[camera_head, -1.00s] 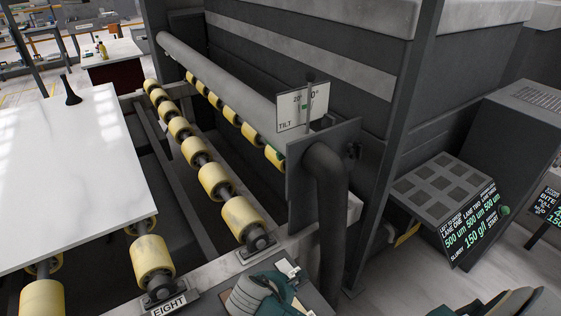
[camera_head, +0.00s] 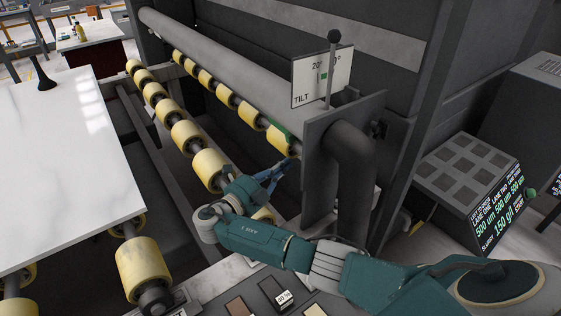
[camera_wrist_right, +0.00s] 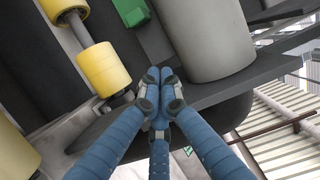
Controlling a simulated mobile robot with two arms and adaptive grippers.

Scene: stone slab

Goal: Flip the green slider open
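A small green block (camera_head: 281,134), likely the green slider, sits at the near end of the far roller row, beside the grey pipe. It also shows at the top of the right wrist view (camera_wrist_right: 131,11). My right gripper (camera_head: 290,166) is below it in the head view, its blue fingers pointing up and right. In the right wrist view the fingertips (camera_wrist_right: 159,84) are drawn together with nothing seen between them, apart from the green block. My left gripper is not in view.
A TILT sign (camera_head: 322,76) and an upright lever (camera_head: 332,65) stand close to the right of my gripper, above a thick dark bent pipe (camera_head: 352,170). Yellow rollers (camera_head: 185,137) run alongside. A white slab (camera_head: 65,160) lies at left, a control panel (camera_head: 460,175) at right.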

